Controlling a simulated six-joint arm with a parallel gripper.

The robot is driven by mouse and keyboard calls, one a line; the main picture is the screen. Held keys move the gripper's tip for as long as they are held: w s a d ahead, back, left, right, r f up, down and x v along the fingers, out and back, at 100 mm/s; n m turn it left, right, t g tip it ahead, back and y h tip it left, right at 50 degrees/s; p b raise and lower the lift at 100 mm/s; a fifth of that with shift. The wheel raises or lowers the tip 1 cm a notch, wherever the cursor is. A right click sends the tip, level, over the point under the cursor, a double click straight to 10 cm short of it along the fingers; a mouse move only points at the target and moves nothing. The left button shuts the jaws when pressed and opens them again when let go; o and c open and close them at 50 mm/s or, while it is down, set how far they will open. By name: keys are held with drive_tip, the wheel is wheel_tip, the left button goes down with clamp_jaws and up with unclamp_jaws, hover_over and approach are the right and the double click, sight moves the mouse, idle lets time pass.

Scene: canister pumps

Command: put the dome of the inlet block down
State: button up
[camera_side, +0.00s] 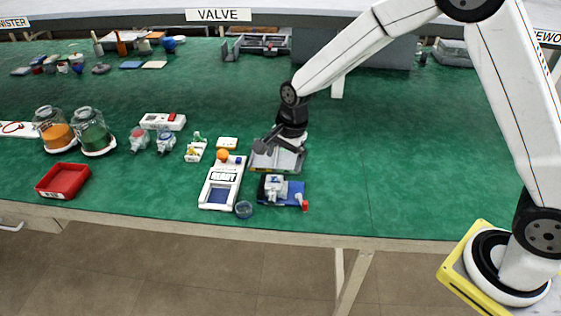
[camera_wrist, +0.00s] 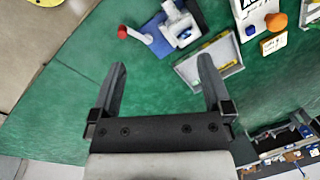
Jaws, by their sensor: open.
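The white block on a blue base (camera_side: 273,188), with a red-ended part at its side, looks like the inlet block. It also shows at the top of the wrist view (camera_wrist: 178,30). A small clear round piece with a bluish tint (camera_side: 244,209) lies on the mat to its left in the side view; I cannot tell whether it is the dome. My gripper (camera_side: 262,147) is over the grey tray behind the block. In the wrist view my gripper (camera_wrist: 162,68) has its fingers wide apart, with only green mat between them.
The grey tray (camera_side: 287,160) lies just behind the blue base. Two clear-lidded jars (camera_side: 92,131) and a red bin (camera_side: 63,181) are farther left. The mat to the right is clear.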

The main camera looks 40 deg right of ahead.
drive_tip(key=s+d+r+n, duration=0.2)
drive_tip(key=s+d+n, duration=0.2)
drive_tip(key=s+n, duration=0.3)
drive_tip(key=s+d+r+n+t+h, duration=0.1)
drive_tip(key=s+d+n, duration=0.3)
drive_tip(key=s+n, duration=0.3)
drive_tip(key=s, duration=0.5)
drive_tip(key=shift+r+n, duration=0.3)
drive_tip(key=shift+r, duration=0.05)
